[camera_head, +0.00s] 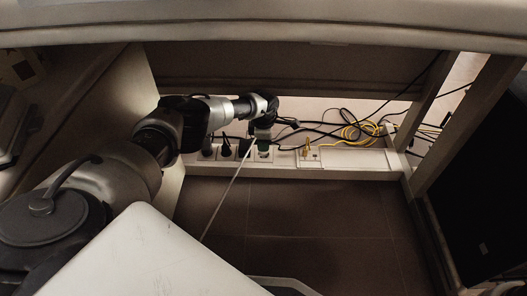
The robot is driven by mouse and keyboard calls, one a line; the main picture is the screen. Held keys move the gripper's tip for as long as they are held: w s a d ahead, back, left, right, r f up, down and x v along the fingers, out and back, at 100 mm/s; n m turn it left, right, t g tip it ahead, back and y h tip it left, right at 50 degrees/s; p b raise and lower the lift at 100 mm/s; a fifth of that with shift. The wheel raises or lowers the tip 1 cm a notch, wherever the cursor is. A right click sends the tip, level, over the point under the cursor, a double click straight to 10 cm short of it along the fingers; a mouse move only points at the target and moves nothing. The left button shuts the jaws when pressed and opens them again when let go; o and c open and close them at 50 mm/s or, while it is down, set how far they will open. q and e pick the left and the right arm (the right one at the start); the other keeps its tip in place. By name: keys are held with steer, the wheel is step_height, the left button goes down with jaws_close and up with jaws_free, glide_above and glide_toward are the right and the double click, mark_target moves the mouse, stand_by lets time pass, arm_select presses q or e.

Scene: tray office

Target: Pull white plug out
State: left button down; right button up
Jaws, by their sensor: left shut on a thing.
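My left arm reaches in from the left under the desk. My left gripper (264,131) is at the socket strip (350,160) along the back and is shut on the white plug, which the fingers mostly hide. A pale cable (222,196) runs from the gripper down to the floor. I cannot tell whether the plug is still seated in its socket. Dark plugs (226,148) sit in the strip just left of the gripper. My right gripper is not in view.
A yellow cable (362,130) and several black cables lie coiled behind the strip at the right. The desk edge (300,32) spans the top. A desk leg (425,105) and dark panel (490,180) stand right. The tiled floor (320,215) is mostly clear.

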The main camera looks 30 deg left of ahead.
arm_select(q)
steer(key=shift+r+p, duration=1.1)
steer(key=shift+r, duration=0.25)
steer(key=shift+r, duration=0.1)
steer(key=shift+r+p, duration=1.4)
steer(key=shift+r, duration=0.05)
